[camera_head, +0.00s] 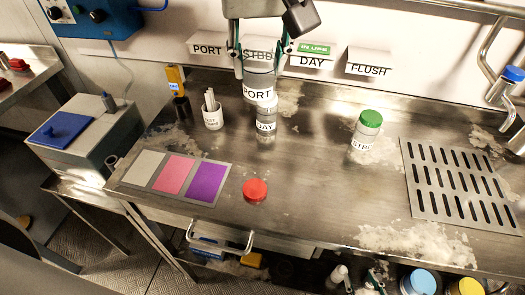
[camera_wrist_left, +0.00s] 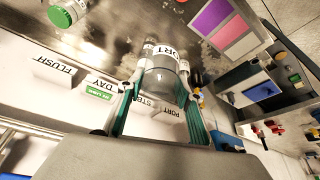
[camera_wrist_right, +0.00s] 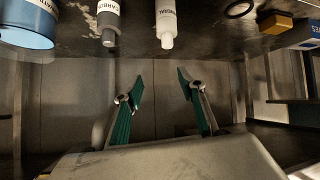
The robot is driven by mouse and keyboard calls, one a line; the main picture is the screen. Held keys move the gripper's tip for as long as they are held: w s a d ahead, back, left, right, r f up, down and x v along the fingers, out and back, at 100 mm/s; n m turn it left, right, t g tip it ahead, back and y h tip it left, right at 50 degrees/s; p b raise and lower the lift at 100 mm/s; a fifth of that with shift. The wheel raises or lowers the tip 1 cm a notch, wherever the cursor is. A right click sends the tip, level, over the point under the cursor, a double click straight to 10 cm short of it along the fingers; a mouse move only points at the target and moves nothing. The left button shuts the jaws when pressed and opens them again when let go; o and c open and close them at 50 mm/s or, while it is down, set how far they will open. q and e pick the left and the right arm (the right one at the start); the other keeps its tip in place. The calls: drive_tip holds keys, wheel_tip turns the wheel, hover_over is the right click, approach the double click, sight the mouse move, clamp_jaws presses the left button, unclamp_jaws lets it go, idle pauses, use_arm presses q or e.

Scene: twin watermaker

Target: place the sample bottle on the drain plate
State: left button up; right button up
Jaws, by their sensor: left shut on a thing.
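A clear bottle labelled PORT (camera_head: 258,84) is upright between the fingers of my left gripper (camera_head: 262,52), behind a smaller bottle labelled DAY (camera_head: 266,122) on the steel counter. The left wrist view shows my left gripper (camera_wrist_left: 160,88) shut on the PORT bottle (camera_wrist_left: 166,62). Whether its base touches the counter is hard to tell. The drain plate (camera_head: 411,178), a slotted metal grate, lies bare at the right of the counter. My right gripper (camera_wrist_right: 160,80) is open and empty, low below the counter edge.
A green-capped bottle (camera_head: 366,130) stands between the held bottle and the drain plate. A red cap (camera_head: 255,190), a colour card (camera_head: 140,168) and a cup of strips (camera_head: 213,118) are on the counter. A tap (camera_head: 505,82) overhangs the right. White crust patches lie about.

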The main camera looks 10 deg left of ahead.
use_arm(q)
wheel_tip(320, 180, down, 19)
drive_tip(key=b, duration=0.3)
drive_tip(key=shift+b, duration=0.35)
drive_tip(key=shift+f, duration=0.25)
drive_tip(key=shift+r, duration=0.1)
drive_tip(key=shift+f, duration=0.25)
drive_tip(key=o, duration=1)
drive_tip(key=shift+c, duration=0.2)
drive_tip(key=shift+r, duration=0.1)
